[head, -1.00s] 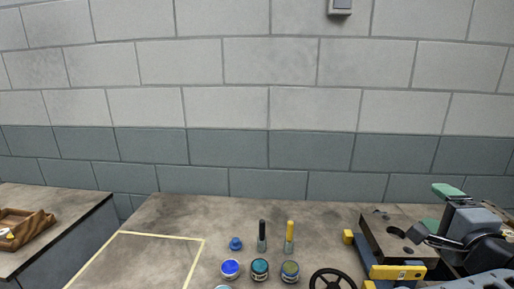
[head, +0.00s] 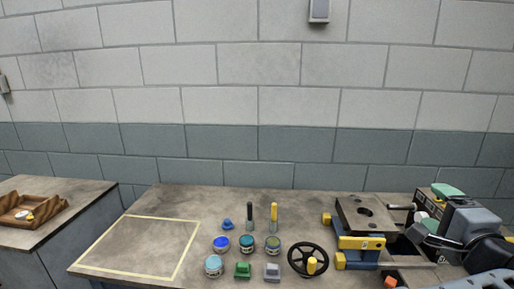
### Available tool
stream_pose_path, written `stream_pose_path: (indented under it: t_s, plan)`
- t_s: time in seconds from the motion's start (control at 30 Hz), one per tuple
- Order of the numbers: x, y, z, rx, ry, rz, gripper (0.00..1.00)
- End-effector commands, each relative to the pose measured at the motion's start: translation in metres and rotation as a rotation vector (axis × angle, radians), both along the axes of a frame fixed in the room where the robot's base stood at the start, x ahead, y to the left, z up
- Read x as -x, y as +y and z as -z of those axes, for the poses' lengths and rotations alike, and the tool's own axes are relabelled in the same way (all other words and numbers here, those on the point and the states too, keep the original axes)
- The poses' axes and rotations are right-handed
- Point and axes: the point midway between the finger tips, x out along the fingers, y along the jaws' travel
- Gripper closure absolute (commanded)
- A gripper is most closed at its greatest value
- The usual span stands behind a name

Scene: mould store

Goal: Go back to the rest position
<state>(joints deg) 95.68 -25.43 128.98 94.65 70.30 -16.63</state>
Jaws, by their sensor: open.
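My gripper (head: 434,206) is at the right of the head view, with what look like green finger pads and a grey body behind them. It is open and nothing shows held between the fingers. It appears in front of the right end of the workbench (head: 160,199), beside a blue and yellow fixture (head: 361,243) with a dark holed plate. The gripper partly covers a dark box-like thing behind it, so its contact with anything there cannot be told.
The taped rectangle (head: 190,250) is empty. A wooden tray (head: 48,209) sits on the left bench.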

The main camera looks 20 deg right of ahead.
Motion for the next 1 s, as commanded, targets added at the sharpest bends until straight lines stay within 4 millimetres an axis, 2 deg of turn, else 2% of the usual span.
stream_pose_path:
  t_s: [0.07,0.37,0.57,0.77,0.9,1.0]
  plan:
    - [-0.002,0.001,0.001,-0.002,0.005,-0.009,0.23]
    - [-0.045,0.030,0.031,-0.041,0.135,-0.163,0.23]
    - [-0.079,0.063,0.061,-0.060,0.278,-0.311,0.23]
    - [-0.112,0.117,0.104,-0.039,0.498,-0.528,0.23]
    - [-0.129,0.177,0.145,0.052,0.733,-0.750,0.23]
    - [-0.129,0.219,0.175,0.186,0.920,-0.916,0.23]
